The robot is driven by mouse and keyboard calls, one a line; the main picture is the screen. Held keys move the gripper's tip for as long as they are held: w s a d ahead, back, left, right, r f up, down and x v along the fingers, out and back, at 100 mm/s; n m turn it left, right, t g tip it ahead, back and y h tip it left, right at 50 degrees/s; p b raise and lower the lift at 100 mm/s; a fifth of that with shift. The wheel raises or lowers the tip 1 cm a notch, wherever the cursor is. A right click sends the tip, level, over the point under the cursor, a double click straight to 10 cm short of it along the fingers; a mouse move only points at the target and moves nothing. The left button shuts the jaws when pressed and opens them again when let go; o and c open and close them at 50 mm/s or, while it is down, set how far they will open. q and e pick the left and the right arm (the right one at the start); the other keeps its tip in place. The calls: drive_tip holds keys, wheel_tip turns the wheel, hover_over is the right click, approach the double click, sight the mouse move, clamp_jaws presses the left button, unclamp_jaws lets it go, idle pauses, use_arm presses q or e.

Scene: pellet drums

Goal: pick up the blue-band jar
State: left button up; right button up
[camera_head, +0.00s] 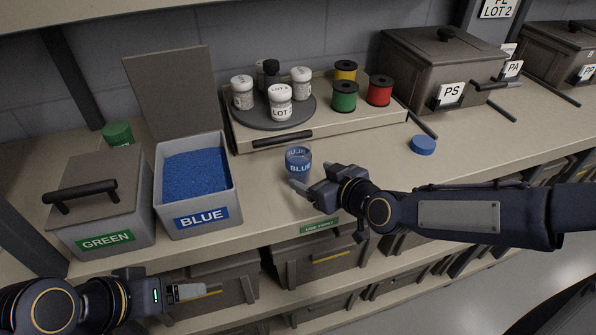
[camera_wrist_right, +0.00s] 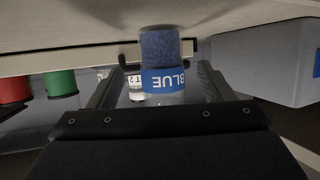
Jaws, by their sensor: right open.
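The blue-band jar (camera_head: 298,164) stands on the bench to the right of the blue pellet drum. It is a small clear jar with a band lettered BLUE. My right gripper (camera_head: 304,187) is open at the jar's near side. In the right wrist view the picture is inverted and the jar (camera_wrist_right: 163,78) shows between the two open fingers (camera_wrist_right: 158,85), with gaps on both sides and blue pellets inside. My left gripper (camera_head: 195,291) is low at the left, in front of the bench edge, away from the jar; its finger gap cannot be made out.
A bin of blue pellets (camera_head: 221,186) stands open left of the jar; a closed GREEN bin (camera_head: 75,225) is beside it. Behind, a raised shelf (camera_head: 241,139) holds white-capped jars and spools. A blue lid (camera_head: 423,145) lies on clear bench to the right.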

sight(305, 172)
drive_tip(key=shift+w+a+f, duration=0.2)
drive_tip(key=shift+w+a, duration=0.2)
drive_tip(key=shift+a, duration=0.1)
drive_tip(key=shift+p+x, duration=0.8)
drive_tip(key=shift+x, duration=2)
drive_tip(key=shift+d, duration=0.1)
drive_tip(key=shift+c, duration=0.4)
drive_tip(key=c, duration=0.9)
drive_tip(key=shift+r, duration=0.1)
drive_tip(key=shift+c, duration=0.9)
drive_tip(key=shift+r, duration=0.1)
